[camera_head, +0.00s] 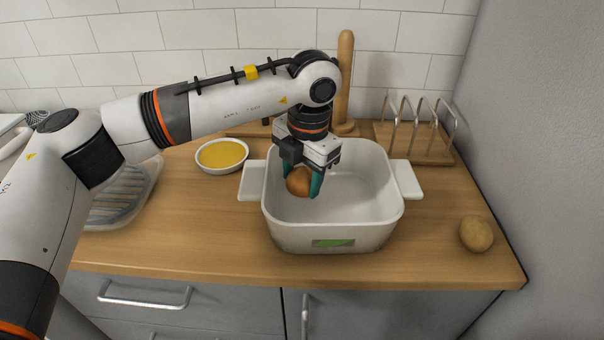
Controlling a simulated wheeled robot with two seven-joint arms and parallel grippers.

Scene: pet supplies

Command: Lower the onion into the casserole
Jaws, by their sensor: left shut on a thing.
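The onion (299,182) is round and orange-brown. My left gripper (303,185) is shut on it, pointing down, with teal fingers on either side of it. The casserole (335,225) is a white, deep, square dish with a handle on each side. It stands on the wooden counter, and the onion appears within its opening, toward the left side. I cannot tell whether the onion touches the casserole's floor. The gripper hides part of the onion and the casserole's back left rim. My right gripper is not in view.
A potato-like tan object (476,233) lies on the counter to the right. A bowl of yellow liquid (222,155) stands to the left. A metal rack on a wooden base (425,145) and a wooden post (345,80) stand behind. The front counter strip is clear.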

